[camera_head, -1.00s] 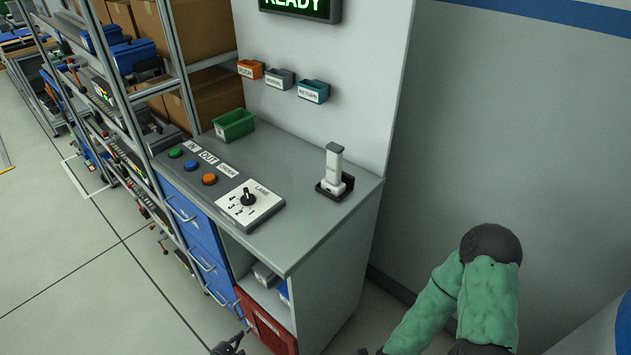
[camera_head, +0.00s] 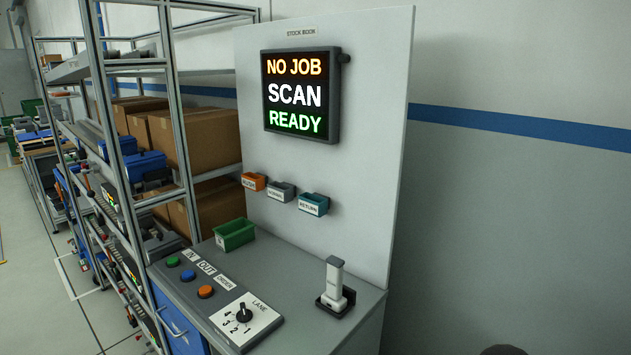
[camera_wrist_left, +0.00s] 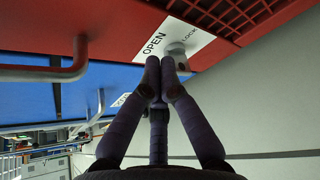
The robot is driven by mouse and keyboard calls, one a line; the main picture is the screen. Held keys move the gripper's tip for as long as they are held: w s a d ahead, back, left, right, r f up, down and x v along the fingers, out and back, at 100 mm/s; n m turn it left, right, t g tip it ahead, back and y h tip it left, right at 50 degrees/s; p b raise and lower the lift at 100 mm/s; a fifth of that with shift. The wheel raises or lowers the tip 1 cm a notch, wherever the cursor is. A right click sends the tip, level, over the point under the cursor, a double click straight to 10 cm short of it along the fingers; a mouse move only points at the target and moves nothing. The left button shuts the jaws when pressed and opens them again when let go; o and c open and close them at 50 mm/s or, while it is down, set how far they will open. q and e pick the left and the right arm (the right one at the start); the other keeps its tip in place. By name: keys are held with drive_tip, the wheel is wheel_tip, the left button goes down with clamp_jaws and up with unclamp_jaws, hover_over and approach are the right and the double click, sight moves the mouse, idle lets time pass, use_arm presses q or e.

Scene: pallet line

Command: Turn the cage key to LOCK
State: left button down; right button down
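In the left wrist view a red panel (camera_wrist_left: 110,18) carries a white label plate (camera_wrist_left: 165,38) reading OPEN and LOCK. A pale round key or knob (camera_wrist_left: 178,53) sits on this plate between the words. My left gripper (camera_wrist_left: 160,64) is right below it, with dark purple fingers drawn together at the tips. The tips overlap the key's lower left edge in the picture; whether they touch it I cannot tell. The key's turned position is not clear. My right gripper is in neither view. The head view does not show the cage or its key.
In the left wrist view a blue drawer front (camera_wrist_left: 60,95) and grey handles (camera_wrist_left: 45,72) lie left. In the head view a counter (camera_head: 295,305) has a LANE dial (camera_head: 243,314) and a scanner stand (camera_head: 334,285). A lit screen (camera_head: 300,97) hangs above.

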use_arm(q)
drive_tip(key=shift+s+d+f, duration=0.2)
drive_tip(key=shift+s+d, duration=0.2)
drive_tip(key=shift+d, duration=0.05)
drive_tip(key=shift+s+d+f, duration=0.1)
drive_tip(key=shift+d, duration=0.05)
drive_tip(key=shift+s+d+f, duration=0.15)
drive_tip(key=shift+d+f, duration=0.05)
drive_tip(key=shift+f, duration=0.1)
idle(0.3)
drive_tip(key=shift+s, duration=0.1)
drive_tip(key=shift+s+a+r, duration=0.1)
drive_tip(key=shift+s+a, duration=0.45)
drive_tip(key=shift+s, duration=0.25)
drive_tip(key=shift+s+a+r, duration=0.1)
drive_tip(key=shift+s+a, duration=0.5)
drive_tip(key=shift+s, duration=0.25)
drive_tip(key=shift+s+a+r, duration=0.1)
drive_tip(key=shift+s+a, duration=0.45)
drive_tip(key=shift+s, duration=0.25)
